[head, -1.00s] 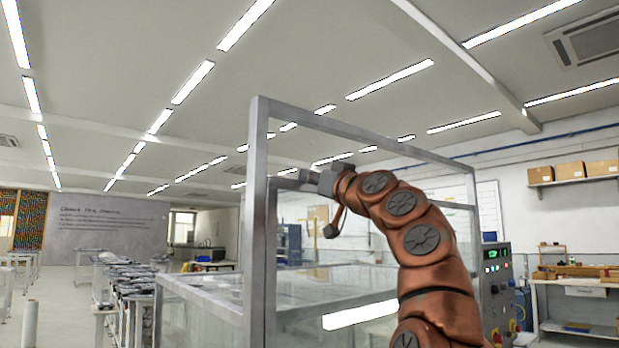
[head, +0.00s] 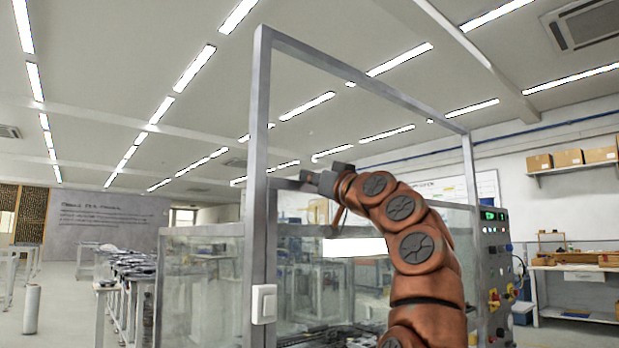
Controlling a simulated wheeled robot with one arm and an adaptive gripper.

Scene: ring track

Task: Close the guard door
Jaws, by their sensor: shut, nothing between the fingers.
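The guard door (head: 259,130) is a tall clear panel in a grey metal frame. Its near upright post stands left of centre, and its top bar runs back to a post on the right. A white handle (head: 264,304) sits low on the near post. My gripper (head: 283,183) is shut and empty, pointing left just right of the near post at mid-height. I cannot tell whether its tips touch the post. The clear-walled enclosure (head: 205,231) stands behind. My arm hides part of the panel, and the door's lower edge is out of view.
A control panel with a green display and buttons (head: 492,270) stands at the right post. A workbench (head: 580,268) and a shelf with cardboard boxes (head: 570,158) are further right. Tables (head: 130,262) and a pale roll (head: 31,310) stand on the left, with open floor between.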

